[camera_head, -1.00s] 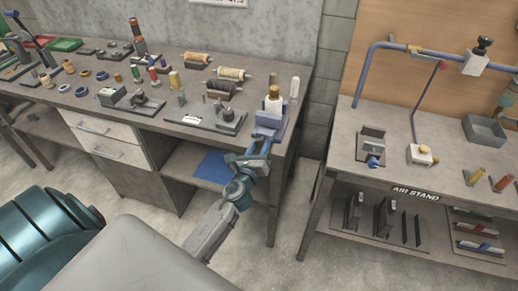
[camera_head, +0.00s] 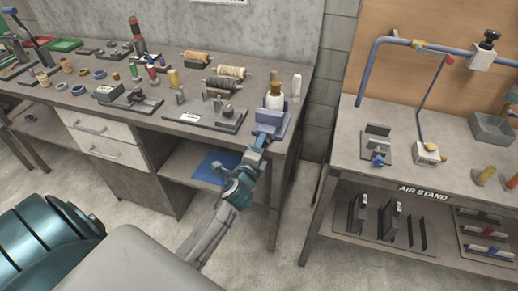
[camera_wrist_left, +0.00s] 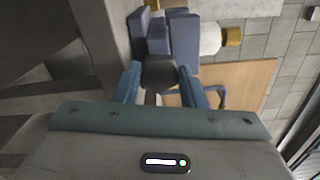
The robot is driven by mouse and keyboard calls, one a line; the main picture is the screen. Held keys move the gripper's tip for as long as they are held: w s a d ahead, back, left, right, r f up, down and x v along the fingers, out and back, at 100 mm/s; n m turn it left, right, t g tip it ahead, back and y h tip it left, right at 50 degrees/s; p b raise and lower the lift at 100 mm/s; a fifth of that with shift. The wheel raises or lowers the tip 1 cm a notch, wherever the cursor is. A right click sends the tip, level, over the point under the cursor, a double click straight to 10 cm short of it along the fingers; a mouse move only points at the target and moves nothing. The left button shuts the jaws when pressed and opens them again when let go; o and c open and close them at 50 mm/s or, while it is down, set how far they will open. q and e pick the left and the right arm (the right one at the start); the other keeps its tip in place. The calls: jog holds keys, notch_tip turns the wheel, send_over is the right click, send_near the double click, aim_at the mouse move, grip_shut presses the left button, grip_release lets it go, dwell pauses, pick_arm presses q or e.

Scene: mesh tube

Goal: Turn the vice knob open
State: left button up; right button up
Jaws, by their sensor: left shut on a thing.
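The blue vice (camera_head: 268,122) is at the front right corner of the long workbench. It also fills the top middle of the left wrist view (camera_wrist_left: 183,45), lying sideways. Its dark knob (camera_wrist_left: 158,73) faces my left gripper and shows between the two blue fingers. My left gripper (camera_head: 258,142) is at the front of the vice, shut on the knob; it also shows in the left wrist view (camera_wrist_left: 162,86). In the head view the knob is mostly hidden by the gripper. My right gripper is not in view.
A white bottle with a gold cap (camera_head: 274,97) stands at the vice, and a white cylinder (camera_head: 296,88) stands beside it. A metal fixture plate (camera_head: 205,115) lies to the left. The air stand bench (camera_head: 347,150) is to the right, across a narrow gap.

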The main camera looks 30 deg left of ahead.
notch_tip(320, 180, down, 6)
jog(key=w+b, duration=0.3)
jog(key=b, duration=0.4)
pick_arm(q)
jog(key=shift+d+f+n+b, duration=0.1)
jog(key=shift+n+b, duration=0.75)
jog(key=shift+n, duration=3.05)
jog(key=shift+d+f+n+b, duration=0.15)
jog(key=shift+n+b, duration=0.75)
jog(key=shift+n, duration=3)
jog(key=shift+f+n+b, duration=0.1)
jog(key=shift+n+b, duration=0.75)
jog(key=shift+n, duration=3.05)
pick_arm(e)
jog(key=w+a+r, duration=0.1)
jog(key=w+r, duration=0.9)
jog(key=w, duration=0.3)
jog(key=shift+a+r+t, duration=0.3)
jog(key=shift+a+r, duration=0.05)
pick_arm(q)
jog(key=o, duration=1)
